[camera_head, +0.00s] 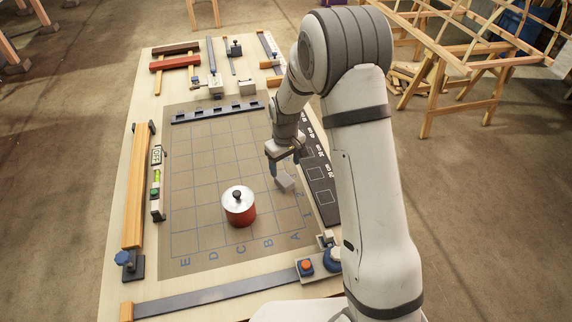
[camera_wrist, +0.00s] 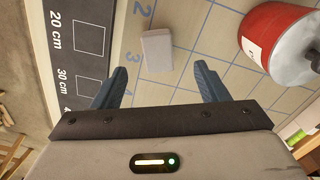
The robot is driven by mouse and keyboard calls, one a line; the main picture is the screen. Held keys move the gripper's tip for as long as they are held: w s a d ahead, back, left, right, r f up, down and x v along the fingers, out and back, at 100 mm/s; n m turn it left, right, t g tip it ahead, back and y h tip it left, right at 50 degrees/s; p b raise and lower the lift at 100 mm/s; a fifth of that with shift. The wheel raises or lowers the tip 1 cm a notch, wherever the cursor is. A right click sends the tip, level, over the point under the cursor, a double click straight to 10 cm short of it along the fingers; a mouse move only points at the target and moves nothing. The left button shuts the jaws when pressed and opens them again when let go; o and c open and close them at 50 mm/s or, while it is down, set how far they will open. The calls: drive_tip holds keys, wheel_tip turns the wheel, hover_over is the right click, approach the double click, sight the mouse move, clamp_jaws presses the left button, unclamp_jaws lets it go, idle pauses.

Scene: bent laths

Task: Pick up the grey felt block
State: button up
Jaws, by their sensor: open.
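The grey felt block (camera_head: 285,183) is a small light grey block on the gridded mat (camera_head: 190,220), near the mat's right edge. In the wrist view the block (camera_wrist: 157,49) lies beyond the fingertips, roughly centred between them. My gripper (camera_head: 285,156) is open and empty, above the mat and just behind the block in the head view. Its two blue-grey fingers also show in the wrist view (camera_wrist: 158,80), spread apart, with the block clear of both.
A red pot (camera_head: 241,212) with a silver lid and black knob stands left of the block. A black board (camera_head: 320,185) marked in centimetres lies to the right. A dark bar (camera_head: 217,112) lies across the mat's back. Mat squares around the block are bare.

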sight(285, 179)
drive_tip(key=f, duration=0.2)
drive_tip(key=w+f+b, duration=0.1)
drive_tip(key=shift+a+f, duration=0.4)
drive_tip(key=f, duration=0.1)
drive_tip(key=f+b, duration=0.1)
drive_tip(key=f, duration=0.1)
drive_tip(key=f+b, duration=0.1)
drive_tip(key=f, duration=0.1)
drive_tip(key=shift+d+f, duration=0.2)
drive_tip(key=shift+d, duration=0.05)
drive_tip(key=shift+r, duration=0.1)
drive_tip(key=shift+c, duration=0.5)
drive_tip(key=c, duration=0.9)
drive_tip(key=shift+c, duration=0.2)
